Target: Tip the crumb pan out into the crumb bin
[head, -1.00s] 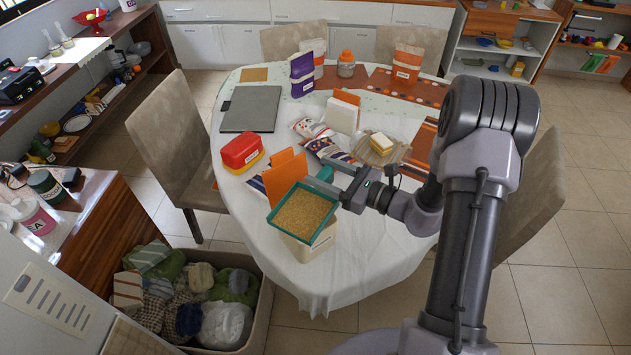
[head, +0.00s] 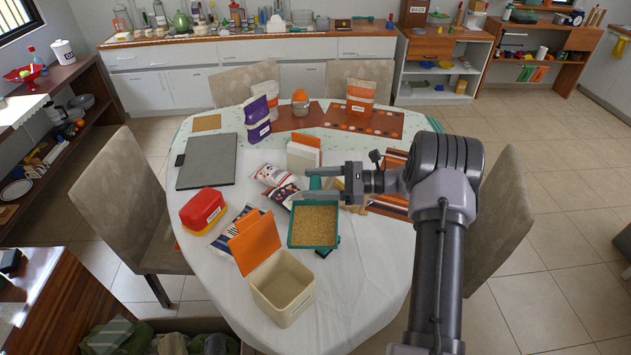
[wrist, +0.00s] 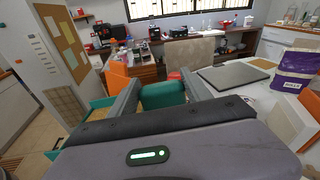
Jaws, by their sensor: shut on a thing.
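The crumb pan (head: 290,228) is a square teal tray filled with brown crumbs. It looks roughly level and is held above the table, beyond and to the right of the crumb bin. My gripper (head: 312,183) is shut on the pan's teal handle, which also shows between the fingers in the wrist view (wrist: 162,95). The crumb bin (head: 298,304) is a cream box with its orange lid (head: 255,240) standing open at the back left. Its inside looks empty from here. In the wrist view only parts of the pan show, behind the left finger.
A red-and-yellow box (head: 203,211), a grey flat case (head: 207,162) and patterned snack bags (head: 274,176) lie near the pan. A purple pack (head: 256,120), an orange jar (head: 300,103) and an orange-topped bag (head: 360,98) stand farther back. The cloth right of the bin is clear.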

